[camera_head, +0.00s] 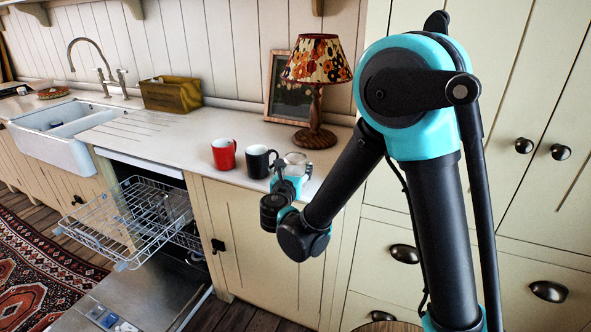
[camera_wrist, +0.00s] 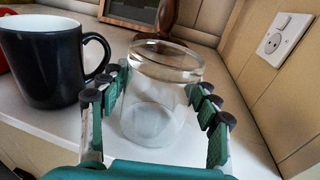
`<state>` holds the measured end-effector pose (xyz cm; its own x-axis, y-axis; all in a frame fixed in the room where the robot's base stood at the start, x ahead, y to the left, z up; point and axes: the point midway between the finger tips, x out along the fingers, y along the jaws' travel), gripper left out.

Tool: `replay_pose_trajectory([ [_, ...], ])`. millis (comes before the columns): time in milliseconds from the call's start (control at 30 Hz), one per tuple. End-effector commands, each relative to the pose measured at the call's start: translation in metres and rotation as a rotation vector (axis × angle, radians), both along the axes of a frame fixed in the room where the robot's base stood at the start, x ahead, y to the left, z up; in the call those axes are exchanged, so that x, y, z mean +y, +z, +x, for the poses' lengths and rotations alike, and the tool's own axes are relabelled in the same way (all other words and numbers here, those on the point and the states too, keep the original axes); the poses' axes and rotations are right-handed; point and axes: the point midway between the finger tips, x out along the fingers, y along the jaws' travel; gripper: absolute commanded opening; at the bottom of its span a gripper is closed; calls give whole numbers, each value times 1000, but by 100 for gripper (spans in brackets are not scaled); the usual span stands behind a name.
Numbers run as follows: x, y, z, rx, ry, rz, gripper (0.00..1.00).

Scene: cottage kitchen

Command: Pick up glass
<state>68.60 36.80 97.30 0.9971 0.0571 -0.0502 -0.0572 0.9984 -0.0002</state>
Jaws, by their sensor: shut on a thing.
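A clear glass (camera_wrist: 160,95) stands between the fingers of my gripper (camera_wrist: 163,105) in the wrist view, at the front of the white counter. Its wide rim is toward the top of the picture. The fingers are closed on its two sides. In the head view the glass (camera_head: 296,160) shows at the end of my arm, just right of a black mug, and my gripper (camera_head: 290,176) is partly hidden behind my wrist. I cannot tell whether the glass still touches the counter.
A black mug (camera_head: 259,162) stands close left of the glass, with its handle (camera_wrist: 97,55) toward my gripper. A red mug (camera_head: 223,154) is further left. A lamp (camera_head: 316,90) and picture frame (camera_head: 284,105) stand behind. An open dishwasher rack (camera_head: 130,215) is below left.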

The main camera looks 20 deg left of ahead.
Motion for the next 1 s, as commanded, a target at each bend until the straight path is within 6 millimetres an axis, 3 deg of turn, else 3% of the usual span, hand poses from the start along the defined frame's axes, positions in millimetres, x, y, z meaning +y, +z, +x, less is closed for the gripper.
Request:
replay_pose_trajectory([
  [500, -1, 68, 0, 0, 0, 0, 18],
  [733, -1, 88, -1, 0, 0, 0, 18],
  [1000, -14, 102, -27, 0, 2, 0, 18],
])
